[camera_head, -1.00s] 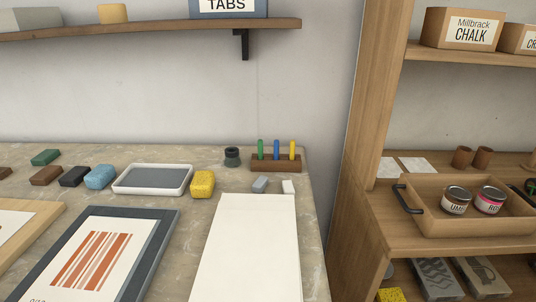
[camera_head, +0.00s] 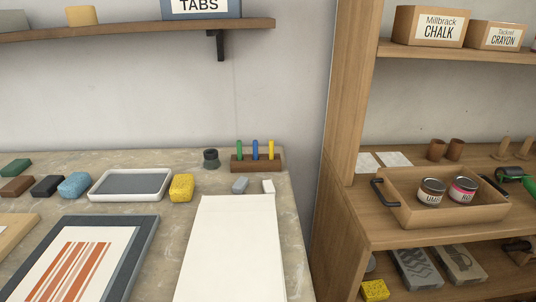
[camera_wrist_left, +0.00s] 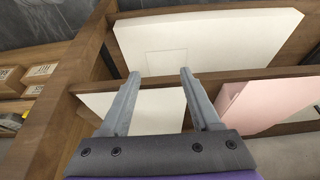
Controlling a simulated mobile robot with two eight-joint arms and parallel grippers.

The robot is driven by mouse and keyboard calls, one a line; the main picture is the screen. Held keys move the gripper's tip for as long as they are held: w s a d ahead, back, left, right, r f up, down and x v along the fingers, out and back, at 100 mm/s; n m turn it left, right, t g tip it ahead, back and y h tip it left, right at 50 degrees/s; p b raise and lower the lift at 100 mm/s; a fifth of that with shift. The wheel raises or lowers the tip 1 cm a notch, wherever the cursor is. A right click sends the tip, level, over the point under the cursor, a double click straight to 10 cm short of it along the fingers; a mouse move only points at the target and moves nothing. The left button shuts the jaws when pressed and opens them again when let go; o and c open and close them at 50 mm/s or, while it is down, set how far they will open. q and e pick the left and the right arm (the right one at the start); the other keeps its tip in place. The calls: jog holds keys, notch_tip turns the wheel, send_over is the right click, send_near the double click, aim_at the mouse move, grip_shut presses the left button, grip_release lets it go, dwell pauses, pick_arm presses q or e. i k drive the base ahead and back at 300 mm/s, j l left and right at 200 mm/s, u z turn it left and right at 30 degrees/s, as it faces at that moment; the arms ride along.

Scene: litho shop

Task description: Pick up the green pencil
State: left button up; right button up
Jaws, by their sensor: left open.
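The green pencil (camera_head: 239,149) stands upright in a brown wooden holder (camera_head: 243,164) at the back right of the stone-topped counter in the head view. A blue pencil (camera_head: 255,149) and a yellow pencil (camera_head: 271,149) stand to its right in the same holder. My left gripper (camera_wrist_left: 157,75) shows in the left wrist view with its two grey fingers apart and nothing between them. It faces wooden shelving with white and pink sheets, away from the pencils. Neither gripper is in the head view.
A dark round pot (camera_head: 211,159) stands just left of the holder. A grey block (camera_head: 240,186), a white block (camera_head: 268,186) and a large white sheet (camera_head: 232,245) lie in front. A wooden shelf unit (camera_head: 345,130) with a tray (camera_head: 450,208) stands to the right.

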aim_at(239, 145)
jog(key=u, duration=1.2)
jog(key=k, duration=0.25)
jog(key=i+j+u, duration=0.15)
jog(key=j, duration=0.4)
jog(key=k, duration=0.05)
